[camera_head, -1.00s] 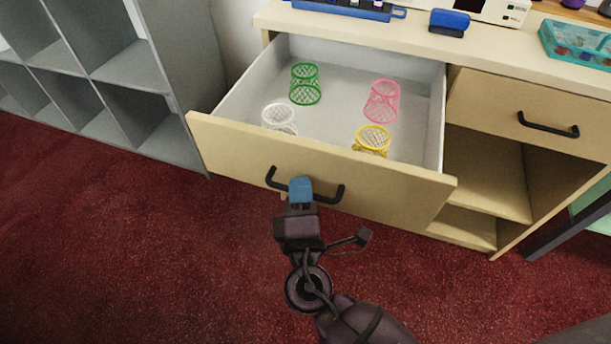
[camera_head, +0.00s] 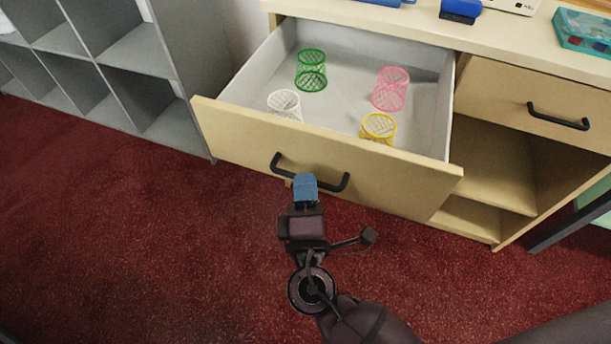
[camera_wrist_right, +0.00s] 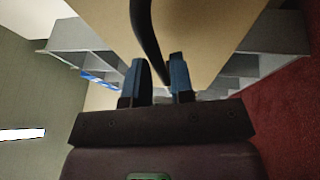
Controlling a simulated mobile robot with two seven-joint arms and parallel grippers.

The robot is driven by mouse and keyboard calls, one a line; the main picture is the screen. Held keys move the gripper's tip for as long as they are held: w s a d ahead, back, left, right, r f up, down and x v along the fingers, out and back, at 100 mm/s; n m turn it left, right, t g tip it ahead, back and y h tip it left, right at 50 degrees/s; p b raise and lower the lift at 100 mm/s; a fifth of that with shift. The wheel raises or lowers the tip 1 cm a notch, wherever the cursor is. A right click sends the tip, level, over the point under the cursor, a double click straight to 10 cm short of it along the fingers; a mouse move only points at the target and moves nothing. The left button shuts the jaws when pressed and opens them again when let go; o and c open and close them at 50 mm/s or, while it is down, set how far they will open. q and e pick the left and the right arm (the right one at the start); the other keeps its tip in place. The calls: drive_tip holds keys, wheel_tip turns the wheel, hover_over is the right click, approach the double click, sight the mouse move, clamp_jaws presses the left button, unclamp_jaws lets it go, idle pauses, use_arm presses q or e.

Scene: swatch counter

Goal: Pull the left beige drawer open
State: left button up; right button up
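The left beige drawer (camera_head: 320,160) is pulled well out of the counter in the head view, its grey inside showing. Its black bar handle (camera_head: 332,186) is on the front and also shows in the right wrist view (camera_wrist_right: 143,25). My right gripper (camera_head: 304,184) is at the middle of this handle. In the wrist view the blue fingertips of my right gripper (camera_wrist_right: 158,78) stand apart, with the handle's end reaching between them. The fingers look open, not clamped on the bar. My left gripper is not in view.
The drawer holds green (camera_head: 311,70), pink (camera_head: 390,89), white (camera_head: 285,104) and yellow (camera_head: 378,128) mesh cups. A second beige drawer (camera_head: 545,105) at right is shut above open shelves. Grey cubbies (camera_head: 125,60) stand left. Red carpet (camera_head: 130,235) in front is clear.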

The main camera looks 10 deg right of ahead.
drive_tip(key=v, duration=0.8)
drive_tip(key=shift+s, duration=0.4)
